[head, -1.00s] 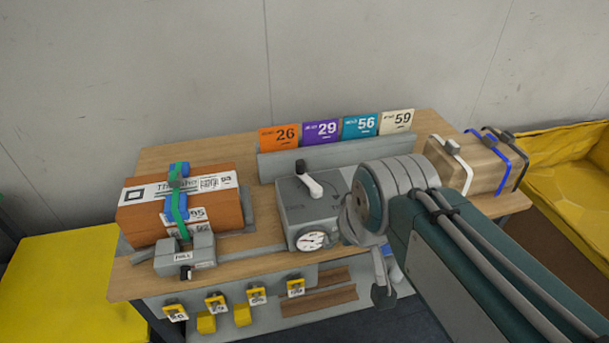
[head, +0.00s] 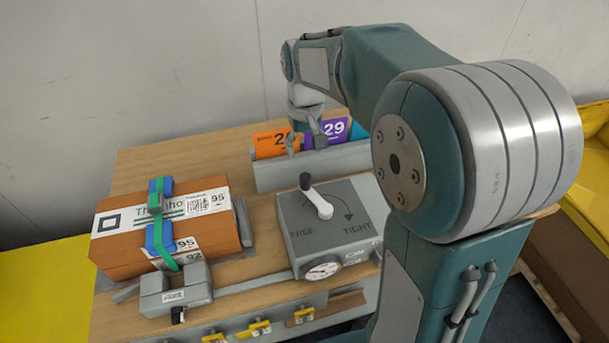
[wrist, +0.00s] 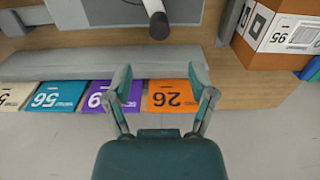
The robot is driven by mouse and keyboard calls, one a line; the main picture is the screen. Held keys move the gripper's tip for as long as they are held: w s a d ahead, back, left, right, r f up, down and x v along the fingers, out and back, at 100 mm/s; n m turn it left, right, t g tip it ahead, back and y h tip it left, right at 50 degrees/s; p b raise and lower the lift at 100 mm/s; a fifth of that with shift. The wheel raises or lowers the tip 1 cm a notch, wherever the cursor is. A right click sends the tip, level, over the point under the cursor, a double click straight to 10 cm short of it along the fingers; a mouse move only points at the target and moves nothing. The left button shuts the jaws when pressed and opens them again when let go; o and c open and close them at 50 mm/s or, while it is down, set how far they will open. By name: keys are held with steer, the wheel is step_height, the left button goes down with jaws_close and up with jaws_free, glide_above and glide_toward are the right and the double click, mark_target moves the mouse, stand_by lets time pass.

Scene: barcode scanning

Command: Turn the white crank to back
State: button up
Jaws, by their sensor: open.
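The white crank (head: 319,203) sits on top of a grey box (head: 352,215) marked FREE and TIGHT. Its dark knob (head: 305,181) is at the far end, toward the back wall and slightly left. In the wrist view, the crank's white arm (wrist: 153,5) and dark knob (wrist: 159,27) show at the top edge, partly cut off. My gripper (head: 305,141) is behind the box, over the number cards, apart from the crank. In the wrist view my gripper (wrist: 160,78) is open with nothing between its fingers.
Number cards, including orange 26 (wrist: 173,96) and purple 29 (head: 335,130), stand behind a grey rail (head: 265,180). A strapped brown carton (head: 110,250) and a grey clamp (head: 188,290) are at the left. A round gauge (head: 322,270) is on the box front. My arm hides the table's right side.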

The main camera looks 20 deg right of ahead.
mark_target(305, 176)
step_height(305, 176, down, 10)
steer(key=shift+r, duration=0.15)
steer(key=shift+c, duration=0.2)
jaws_close()
